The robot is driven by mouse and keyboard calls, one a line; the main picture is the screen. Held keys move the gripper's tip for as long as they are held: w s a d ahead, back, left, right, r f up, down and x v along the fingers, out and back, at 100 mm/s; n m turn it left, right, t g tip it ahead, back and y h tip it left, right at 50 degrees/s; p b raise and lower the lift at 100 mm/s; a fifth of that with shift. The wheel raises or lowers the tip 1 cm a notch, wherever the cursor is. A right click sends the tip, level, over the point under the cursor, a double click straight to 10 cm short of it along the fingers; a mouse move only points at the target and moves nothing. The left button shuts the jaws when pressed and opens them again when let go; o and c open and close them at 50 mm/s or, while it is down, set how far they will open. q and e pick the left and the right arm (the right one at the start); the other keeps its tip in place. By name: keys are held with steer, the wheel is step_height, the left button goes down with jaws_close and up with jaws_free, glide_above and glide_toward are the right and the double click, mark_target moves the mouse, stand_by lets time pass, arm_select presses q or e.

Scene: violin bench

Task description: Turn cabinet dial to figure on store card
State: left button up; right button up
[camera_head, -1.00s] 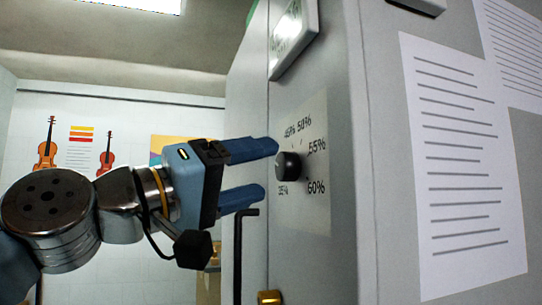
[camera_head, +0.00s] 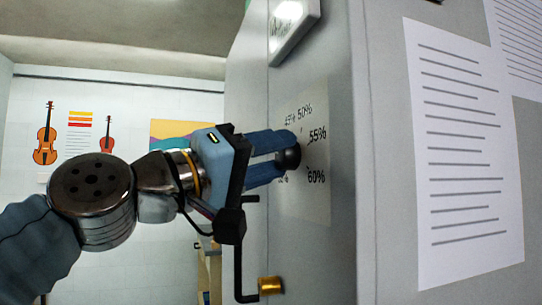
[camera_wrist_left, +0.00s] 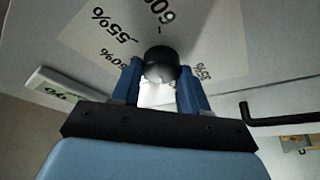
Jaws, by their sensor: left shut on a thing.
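The black round dial (camera_head: 289,158) sits on a pale scale plate (camera_head: 318,205) on the grey cabinet's face. The plate carries printed figures, among them 50%, 55% and 60%; some are partly hidden by my gripper. My left gripper (camera_head: 284,157) is shut on the dial, its two blue fingers on either side of it. In the left wrist view the dial (camera_wrist_left: 161,64) shows between the fingertips, with 55% and 60% on the plate beyond. I cannot make out where the dial's mark points. No store card can be identified for sure. My right gripper is not in view.
A small framed display (camera_head: 292,28) is fixed above the dial; its figures are unreadable here. A black bent handle (camera_head: 240,262) and a brass fitting (camera_head: 270,286) are below. Printed sheets (camera_head: 465,150) hang on the cabinet's right side. Violin posters are on the far wall.

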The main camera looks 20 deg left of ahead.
arm_select(q)
steer(key=shift+r+n+y+p, duration=0.1)
steer(key=shift+n+y+p, duration=0.2)
steer(key=shift+n+p, duration=0.7)
steer(key=o, duration=1.1)
steer(key=shift+c, duration=0.2)
steer(key=b+v, duration=0.4)
steer(key=v, duration=1)
steer(key=shift+w, duration=0.1)
